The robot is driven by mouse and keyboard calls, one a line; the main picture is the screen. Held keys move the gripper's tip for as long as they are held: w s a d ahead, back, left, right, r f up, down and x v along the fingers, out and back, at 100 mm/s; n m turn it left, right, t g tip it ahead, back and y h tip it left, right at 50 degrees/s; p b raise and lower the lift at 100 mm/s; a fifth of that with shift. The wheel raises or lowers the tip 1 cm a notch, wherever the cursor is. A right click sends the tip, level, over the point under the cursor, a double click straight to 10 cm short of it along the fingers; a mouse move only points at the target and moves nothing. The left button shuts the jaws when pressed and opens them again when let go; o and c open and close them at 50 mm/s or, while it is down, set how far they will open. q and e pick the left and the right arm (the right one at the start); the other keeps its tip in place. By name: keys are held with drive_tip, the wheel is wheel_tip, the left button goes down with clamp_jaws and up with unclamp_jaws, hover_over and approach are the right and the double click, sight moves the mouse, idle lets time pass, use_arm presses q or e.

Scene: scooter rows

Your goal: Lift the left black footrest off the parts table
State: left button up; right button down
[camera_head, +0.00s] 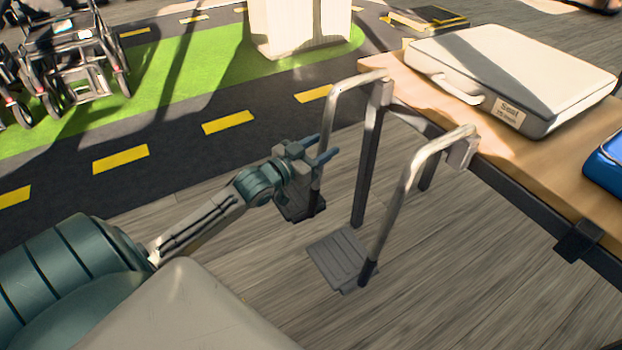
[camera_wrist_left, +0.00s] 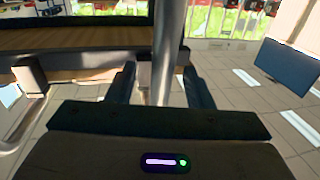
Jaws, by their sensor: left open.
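Two footrests hang by bent grey tubes from the near-left edge of the parts table (camera_head: 545,165). The left footrest (camera_head: 345,88) is the farther one in the head view; its dark foot plate is partly hidden behind my gripper. The right footrest (camera_head: 410,170) hangs nearer, with its grey plate low above the floor. My left gripper (camera_head: 326,150) is open at the left footrest's upright tube. In the left wrist view that tube (camera_wrist_left: 168,50) stands between the two fingers (camera_wrist_left: 162,88), which have not closed on it. My right gripper is not in view.
A grey-white case (camera_head: 515,75) and a blue object (camera_head: 608,160) lie on the table. A table leg (camera_head: 367,165) stands just right of the left tube. A folded wheelchair-like frame (camera_head: 75,50) stands far left.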

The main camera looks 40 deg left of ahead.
use_arm(q)
drive_tip(key=w+b, duration=0.1)
drive_tip(key=w, duration=0.2)
drive_tip(key=shift+w+d, duration=0.15)
drive_tip(key=shift+d, duration=0.05)
drive_tip(key=shift+c, duration=0.2)
clamp_jaws()
idle(1.1)
